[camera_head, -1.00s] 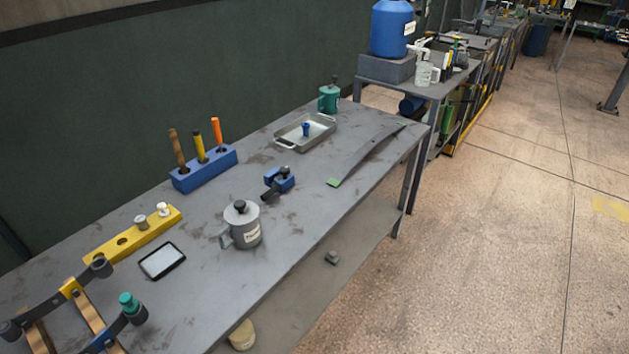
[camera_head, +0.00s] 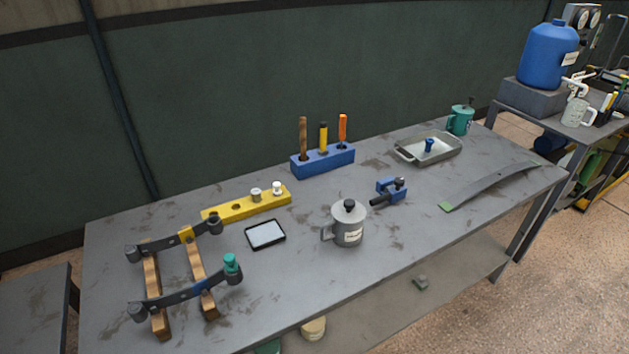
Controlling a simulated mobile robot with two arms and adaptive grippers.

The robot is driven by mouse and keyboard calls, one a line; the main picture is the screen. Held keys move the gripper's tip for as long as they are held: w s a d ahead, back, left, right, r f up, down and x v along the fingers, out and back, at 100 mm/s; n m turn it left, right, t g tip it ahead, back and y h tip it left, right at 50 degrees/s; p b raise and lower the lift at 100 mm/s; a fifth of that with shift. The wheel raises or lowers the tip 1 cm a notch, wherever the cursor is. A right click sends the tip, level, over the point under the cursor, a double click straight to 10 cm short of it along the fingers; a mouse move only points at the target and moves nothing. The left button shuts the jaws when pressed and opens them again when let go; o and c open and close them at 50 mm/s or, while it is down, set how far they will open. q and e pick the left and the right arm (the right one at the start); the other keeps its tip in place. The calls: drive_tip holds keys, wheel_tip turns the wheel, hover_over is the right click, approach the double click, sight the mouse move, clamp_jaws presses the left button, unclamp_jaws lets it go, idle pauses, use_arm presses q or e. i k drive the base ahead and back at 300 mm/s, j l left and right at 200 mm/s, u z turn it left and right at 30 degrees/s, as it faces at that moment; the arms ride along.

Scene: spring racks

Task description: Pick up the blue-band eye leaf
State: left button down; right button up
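The blue-band eye leaf (camera_head: 178,296) is a dark, slightly curved bar with a round eye at each end and a blue band near its middle. It lies across the front part of two wooden rails (camera_head: 153,281) at the left of the bench. A teal-topped piece (camera_head: 231,263) stands on its right eye. Behind it, a similar leaf with a yellow band (camera_head: 186,235) lies across the back of the same rails. Neither of my grippers is in view.
On the grey bench (camera_head: 300,290) are a yellow block (camera_head: 218,213), a dark-framed tablet (camera_head: 265,235), a grey can (camera_head: 348,228), a blue clamp-like tool (camera_head: 391,188), a blue tool block (camera_head: 310,165), a metal tray (camera_head: 440,157) and a green-tipped leaf (camera_head: 490,186).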

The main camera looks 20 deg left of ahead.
sight(139, 309)
drive_tip(key=u, duration=1.4)
